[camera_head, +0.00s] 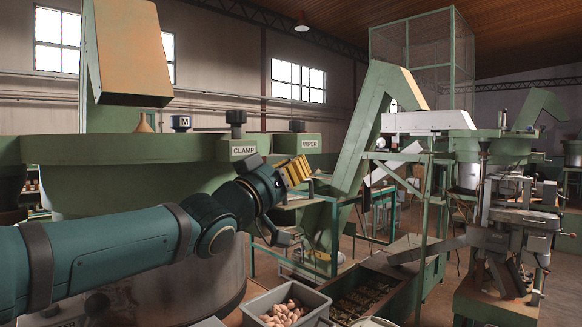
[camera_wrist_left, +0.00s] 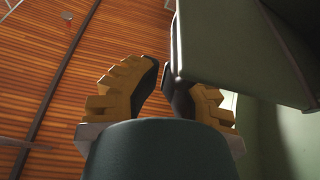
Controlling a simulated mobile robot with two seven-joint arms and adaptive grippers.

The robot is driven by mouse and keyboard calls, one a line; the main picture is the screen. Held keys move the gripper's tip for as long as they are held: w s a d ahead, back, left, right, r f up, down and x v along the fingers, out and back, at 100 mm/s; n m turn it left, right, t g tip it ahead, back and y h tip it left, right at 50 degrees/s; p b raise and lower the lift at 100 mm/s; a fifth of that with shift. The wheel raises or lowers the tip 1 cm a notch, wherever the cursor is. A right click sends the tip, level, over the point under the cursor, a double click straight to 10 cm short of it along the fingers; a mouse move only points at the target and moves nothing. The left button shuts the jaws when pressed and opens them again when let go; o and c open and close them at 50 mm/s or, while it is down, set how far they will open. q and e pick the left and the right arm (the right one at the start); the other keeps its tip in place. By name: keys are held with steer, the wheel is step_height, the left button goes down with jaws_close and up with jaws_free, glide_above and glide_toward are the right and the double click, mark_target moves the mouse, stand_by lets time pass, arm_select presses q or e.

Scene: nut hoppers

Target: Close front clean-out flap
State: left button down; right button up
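My left arm comes in from the left in the head view. Its gripper (camera_head: 298,170), with yellow fingers, is raised in front of the green machine (camera_head: 130,150), just below the WIPER box (camera_head: 297,143). In the left wrist view the two stepped yellow fingers of this gripper (camera_wrist_left: 165,90) stand apart, with a gap between their dark pads and nothing clearly held. A dark green panel (camera_wrist_left: 240,50) is close beside the right finger there; I cannot tell whether they touch. I cannot pick out the front clean-out flap with certainty. My right gripper is not visible.
The CLAMP box (camera_head: 243,149) is on the machine rim left of my gripper. A grey bin (camera_head: 262,303) of brown pieces stands below. A green inclined conveyor (camera_head: 362,150) rises behind, and a metal machine (camera_head: 515,225) stands at right.

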arm_select(q)
steer(key=shift+f, duration=0.1)
steer(key=shift+s+d+f+m, duration=0.1)
steer(key=shift+d+m, duration=0.05)
steer(key=shift+m, duration=0.35)
